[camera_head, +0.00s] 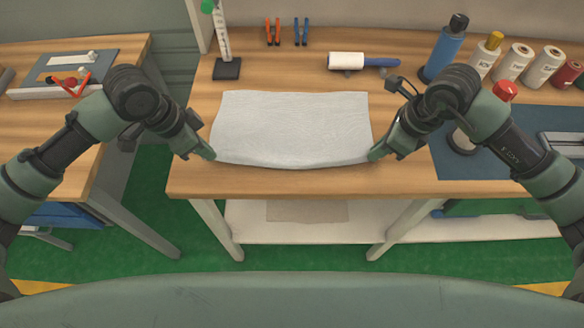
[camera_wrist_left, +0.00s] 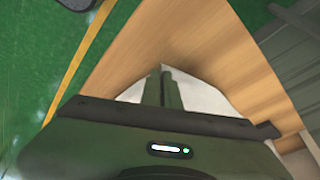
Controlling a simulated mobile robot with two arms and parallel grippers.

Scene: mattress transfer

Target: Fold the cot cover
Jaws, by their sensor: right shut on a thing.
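The cot cover (camera_head: 290,125) is a white, lightly textured cloth lying spread on the wooden table. Its front edge bows slightly downward in the middle, near the table's front edge. My left gripper (camera_head: 212,156) is at the cover's front left corner. In the left wrist view its fingers (camera_wrist_left: 164,88) are close together, with white cloth (camera_wrist_left: 205,97) on both sides of them; it looks shut on that corner. My right gripper (camera_head: 376,154) is shut on the cover at the front right corner. The cloth between the fingertips is hidden.
Behind the cover are orange and blue clips (camera_head: 288,31), a lint roller (camera_head: 347,61) and a stand (camera_head: 227,68). Bottles and spools (camera_head: 483,52) line the back right. A dark mat (camera_head: 470,150) lies right. Bare wood (camera_head: 290,182) shows in front of the cover.

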